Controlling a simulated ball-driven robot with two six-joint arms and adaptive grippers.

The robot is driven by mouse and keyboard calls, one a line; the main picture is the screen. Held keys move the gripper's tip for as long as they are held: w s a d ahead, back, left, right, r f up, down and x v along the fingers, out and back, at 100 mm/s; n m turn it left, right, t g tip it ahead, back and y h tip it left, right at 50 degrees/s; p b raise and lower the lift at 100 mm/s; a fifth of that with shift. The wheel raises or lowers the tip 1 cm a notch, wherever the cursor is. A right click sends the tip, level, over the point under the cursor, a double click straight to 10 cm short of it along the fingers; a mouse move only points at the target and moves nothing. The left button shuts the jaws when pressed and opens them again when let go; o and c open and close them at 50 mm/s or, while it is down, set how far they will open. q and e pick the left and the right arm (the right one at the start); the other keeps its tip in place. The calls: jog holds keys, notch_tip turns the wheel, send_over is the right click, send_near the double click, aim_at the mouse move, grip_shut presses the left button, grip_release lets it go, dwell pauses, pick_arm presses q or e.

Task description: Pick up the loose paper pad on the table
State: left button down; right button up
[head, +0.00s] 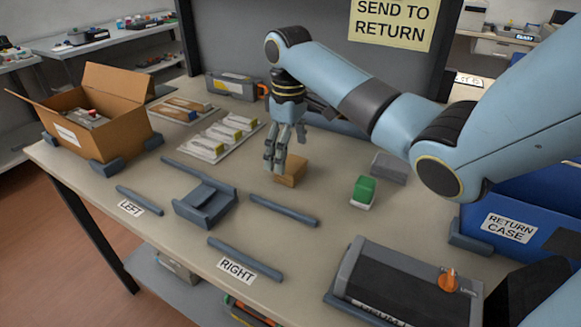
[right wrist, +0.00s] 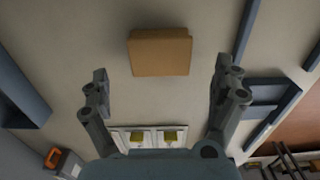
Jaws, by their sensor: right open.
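A brown block (head: 291,171), which looks like the loose paper pad, lies on the table (head: 330,240) near the middle. My right gripper (head: 276,165) points down just to the left of it in the head view and partly covers it. In the right wrist view the brown pad (right wrist: 160,52) lies ahead of the fingertips, roughly centred between them sideways. The right gripper (right wrist: 161,82) is open, with nothing between its fingers. I cannot tell its exact height above the table. My left gripper is not in view.
A green and white block (head: 363,191) and a grey block (head: 389,168) lie to the right. A tray of white packs (head: 222,138) and an open cardboard box (head: 110,130) are at left. Blue rails (head: 284,210) and a cradle (head: 205,203) stand nearer. A blue return case (head: 515,205) is at right.

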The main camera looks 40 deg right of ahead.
aim_at(290, 163)
notch_tip(290, 163, down, 4)
jog(key=shift+f, duration=0.25)
jog(key=c, duration=0.8)
